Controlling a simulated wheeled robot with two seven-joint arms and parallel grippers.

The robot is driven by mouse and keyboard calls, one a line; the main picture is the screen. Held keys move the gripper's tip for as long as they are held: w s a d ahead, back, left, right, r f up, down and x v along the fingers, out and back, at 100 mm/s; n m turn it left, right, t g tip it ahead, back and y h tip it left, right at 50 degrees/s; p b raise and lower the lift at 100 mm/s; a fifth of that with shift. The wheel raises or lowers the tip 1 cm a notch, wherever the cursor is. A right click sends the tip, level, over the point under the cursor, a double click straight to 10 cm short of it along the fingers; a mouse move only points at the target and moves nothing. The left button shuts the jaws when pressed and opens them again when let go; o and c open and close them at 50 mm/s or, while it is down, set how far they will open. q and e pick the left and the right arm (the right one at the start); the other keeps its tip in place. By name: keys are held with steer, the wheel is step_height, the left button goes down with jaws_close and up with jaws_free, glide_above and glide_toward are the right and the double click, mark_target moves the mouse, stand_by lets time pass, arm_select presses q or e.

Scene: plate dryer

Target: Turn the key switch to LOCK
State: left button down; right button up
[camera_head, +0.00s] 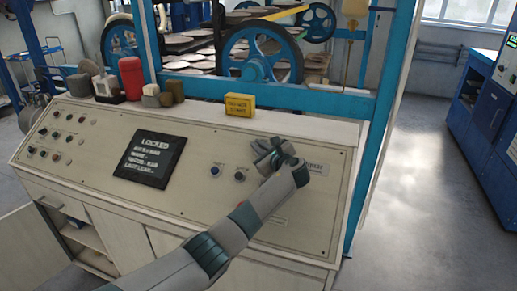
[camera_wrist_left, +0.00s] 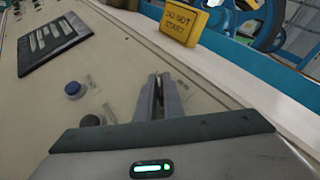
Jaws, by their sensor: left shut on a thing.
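My left gripper (camera_head: 264,152) is at the right part of the sloped control panel (camera_head: 200,200), with its fingers against the panel. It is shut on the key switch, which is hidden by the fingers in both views. In the left wrist view, the two narrow fingers (camera_wrist_left: 161,90) are close together and point at the panel face. A dark display (camera_head: 153,158) on the panel reads "LOCKED" on its top line. My right gripper is not in view.
A blue button (camera_head: 214,171) and a dark button (camera_head: 240,175) sit left of my gripper. A yellow "DO NOT START" block (camera_head: 240,105) stands on the ledge behind. A red canister (camera_head: 131,78) and several small blocks stand further left. Blue machine frame rises behind.

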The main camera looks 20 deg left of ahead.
arm_select(q)
steer(key=shift+n+g+y, duration=0.3)
steer(key=shift+n+g, duration=0.4)
steer(key=c, duration=1.9)
jaws_free()
steer(key=shift+o, duration=0.2)
steer(key=shift+s+d+b, duration=0.4)
steer(key=shift+s+d, duration=0.05)
steer(key=shift+d, duration=0.1)
steer(key=b+v, duration=0.3)
steer(key=v, duration=1.3)
steer(key=shift+r+b, duration=0.25)
steer(key=shift+b, duration=0.05)
